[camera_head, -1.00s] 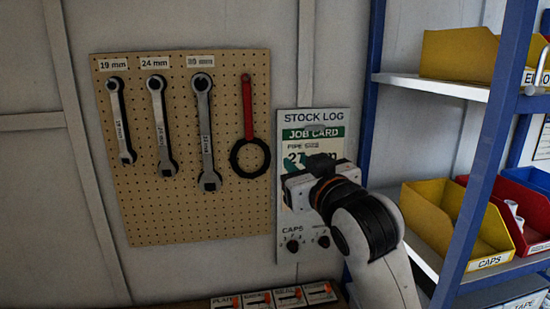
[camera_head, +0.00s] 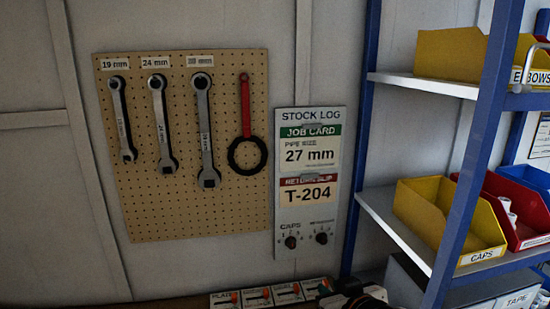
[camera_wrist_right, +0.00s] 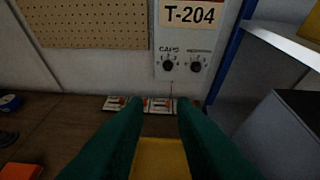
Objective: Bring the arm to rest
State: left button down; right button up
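My right arm and gripper (camera_head: 352,292) show only as a dark part at the bottom edge of the head view, right of centre. In the right wrist view the two dark green fingers of the right gripper (camera_wrist_right: 159,103) stand apart with nothing held between their tips. A yellow surface (camera_wrist_right: 160,160) shows low between the fingers, and I cannot tell what it is. The stock log panel (camera_head: 308,252) hangs on the wall, clear of the gripper, with a job card (camera_head: 310,150) reading 27 mm and a return slip (camera_head: 308,194) reading T-204. My left gripper is in neither view.
A pegboard (camera_head: 240,215) holds several wrenches and a red-handled tool (camera_head: 246,110). A row of labelled switches (camera_head: 270,296) lies below the panel. A blue-framed shelf (camera_head: 480,140) at right carries yellow bins (camera_head: 450,215) and a red bin (camera_head: 520,215).

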jog(key=s+d+f+g+h, duration=0.1)
jog(key=s+d+f+g, duration=0.2)
jog(key=s+f, duration=0.5)
jog(key=s+d+f+m+g+h, duration=0.1)
jog(key=s+d+f+g, duration=0.2)
jog(key=s+f, duration=0.55)
jog(key=s+d+f+g+h, duration=0.1)
jog(key=s+d+f+g, duration=0.3)
jog(key=s, duration=0.7)
notch_tip(320, 180, down, 33)
jog(key=a+b, duration=0.1)
jog(key=b, duration=0.7)
jog(key=s+d+f+b, duration=0.1)
jog(key=s+f+b, duration=0.2)
jog(key=s+f, duration=0.5)
jog(key=s+d+f+g+b, duration=0.1)
jog(key=s+d+f+b, duration=0.1)
jog(key=s+f, duration=0.7)
notch_tip(320, 180, down, 8)
jog(key=shift+b, duration=0.75)
